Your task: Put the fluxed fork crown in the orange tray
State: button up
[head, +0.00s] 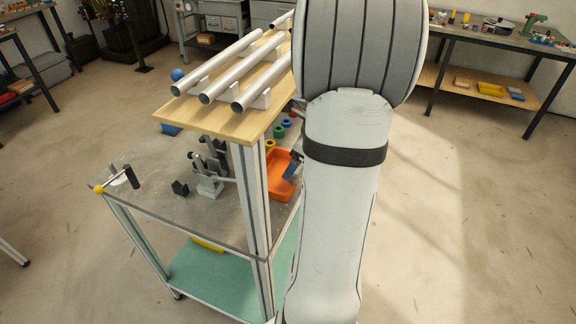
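The orange tray (281,180) lies on the grey middle deck of the cart, partly hidden by a cart post and by my arm. A small dark and blue piece (293,164) shows at my arm's edge, over or in the tray; I cannot tell what it is. I cannot make out the fluxed fork crown for sure. A grey fixture with upright dark parts (208,178) stands on the deck left of the post, and a small black block (181,188) sits beside it. My gripper is not clearly visible; my arm covers the area right of the tray.
Several metal tubes (222,82) lie in cradles on the raised wooden shelf (215,119) above the deck. Coloured rings (286,124) sit behind the tray. A yellow-ended tool (115,184) is at the deck's left corner. Workbenches (500,45) stand behind; open floor lies right.

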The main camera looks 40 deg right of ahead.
jog(key=shift+w+a, duration=0.5)
jog(key=shift+w, duration=0.3)
notch_tip(320, 180, down, 3)
jog(key=shift+r, duration=0.1)
jog(key=shift+c, duration=0.6)
jog(key=shift+s+f, duration=0.25)
jog(key=shift+f, duration=0.2)
jog(key=shift+c, duration=1.1)
jog(key=o, duration=1)
jog(key=shift+a, duration=0.1)
jog(key=o, duration=0.3)
jog(key=shift+w, duration=0.2)
jog(key=shift+v, duration=3.9)
jog(key=shift+w, duration=0.1)
